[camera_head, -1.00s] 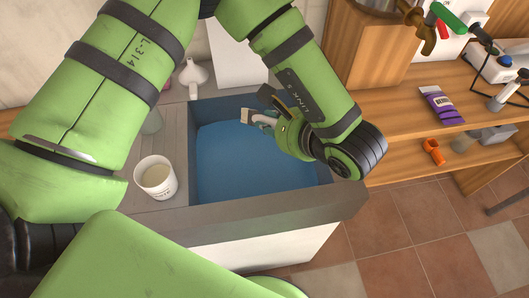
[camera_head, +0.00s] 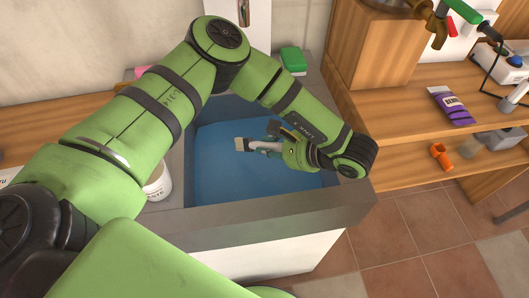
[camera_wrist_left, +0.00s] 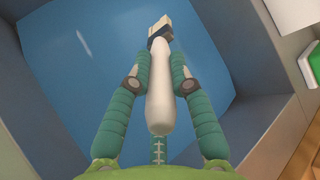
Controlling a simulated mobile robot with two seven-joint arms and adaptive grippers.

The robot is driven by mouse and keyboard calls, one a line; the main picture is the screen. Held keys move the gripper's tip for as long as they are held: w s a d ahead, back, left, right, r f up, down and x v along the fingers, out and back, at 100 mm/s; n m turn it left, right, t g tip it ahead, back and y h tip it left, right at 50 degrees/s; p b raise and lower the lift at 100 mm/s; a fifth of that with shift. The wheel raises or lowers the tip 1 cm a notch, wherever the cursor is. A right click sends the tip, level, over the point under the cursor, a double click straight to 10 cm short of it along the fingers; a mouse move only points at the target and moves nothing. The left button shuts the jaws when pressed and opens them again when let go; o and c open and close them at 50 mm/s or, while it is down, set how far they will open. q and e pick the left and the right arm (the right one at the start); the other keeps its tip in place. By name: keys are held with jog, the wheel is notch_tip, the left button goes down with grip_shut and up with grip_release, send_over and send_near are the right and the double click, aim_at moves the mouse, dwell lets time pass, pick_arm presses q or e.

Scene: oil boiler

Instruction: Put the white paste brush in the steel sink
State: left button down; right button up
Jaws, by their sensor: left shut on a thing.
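The paste brush (camera_head: 264,147) has a white handle and pale bristles. My left gripper (camera_head: 275,144) is shut on its handle. In the left wrist view the brush (camera_wrist_left: 159,92) lies between the two green fingers of the gripper (camera_wrist_left: 159,70), bristles pointing away from the palm. The sink (camera_head: 225,178) has a blue inner floor and a grey rim. The brush is over the sink floor, inside its outline; I cannot tell how high above the floor. The sink floor also fills most of the left wrist view (camera_wrist_left: 80,75). My right gripper is not in view.
A white paste tub (camera_head: 158,184) stands left of the sink, partly hidden by my arm. A green-and-white sponge-like block (camera_head: 292,62) lies behind the sink. A wooden shelf unit at right holds a purple packet (camera_head: 452,106) and an orange piece (camera_head: 440,156).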

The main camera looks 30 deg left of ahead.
pick_arm(q)
jog(key=shift+x, duration=0.8)
jog(key=shift+f, duration=2)
